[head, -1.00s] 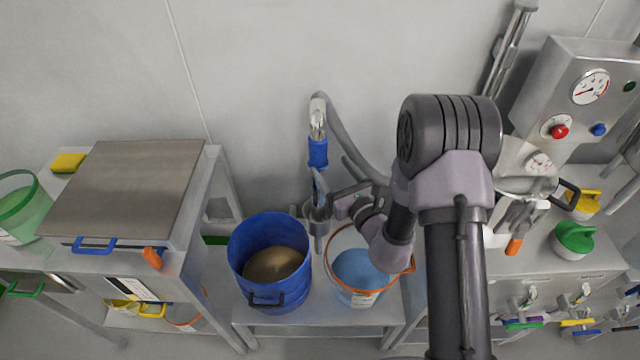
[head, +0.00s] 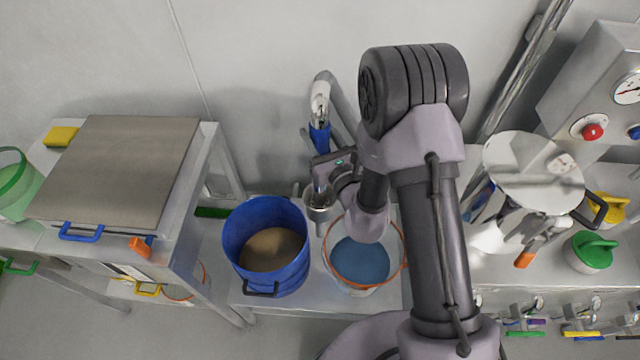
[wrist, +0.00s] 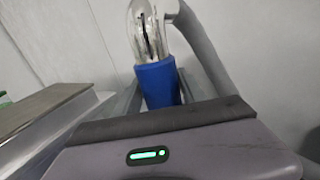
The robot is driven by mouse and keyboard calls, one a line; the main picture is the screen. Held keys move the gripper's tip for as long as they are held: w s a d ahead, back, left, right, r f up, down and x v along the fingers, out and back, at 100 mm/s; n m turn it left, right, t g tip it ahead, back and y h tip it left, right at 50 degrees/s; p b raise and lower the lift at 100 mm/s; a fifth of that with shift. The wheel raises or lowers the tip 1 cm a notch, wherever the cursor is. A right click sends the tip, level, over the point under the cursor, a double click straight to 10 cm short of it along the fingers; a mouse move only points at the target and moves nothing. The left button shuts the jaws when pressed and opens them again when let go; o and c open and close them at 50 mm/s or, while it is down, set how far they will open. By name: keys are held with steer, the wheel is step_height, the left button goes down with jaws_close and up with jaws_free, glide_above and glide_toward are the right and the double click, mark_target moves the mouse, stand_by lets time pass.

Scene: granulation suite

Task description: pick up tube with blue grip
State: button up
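The tube with the blue grip (head: 320,136) stands upright by the back wall, with a clear, shiny upper end and a grey hose behind it. My gripper (head: 318,146) is at the grip, its body just below and in front of it. In the wrist view the blue grip (wrist: 157,84) stands beyond the gripper's body, with a grey finger showing on each side of it. The fingers look open around the grip; contact is not clear. The lower part of the tube is hidden by my gripper.
A blue bucket of brown powder (head: 233,236) and a white bucket with an orange rim and blue contents (head: 404,262) stand on the bench below. A steel-topped cabinet (head: 130,165) is at left. A gauge panel (head: 575,100) and round steel lid (head: 530,165) are at right.

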jaws_close()
steer(key=shift+r, duration=0.15)
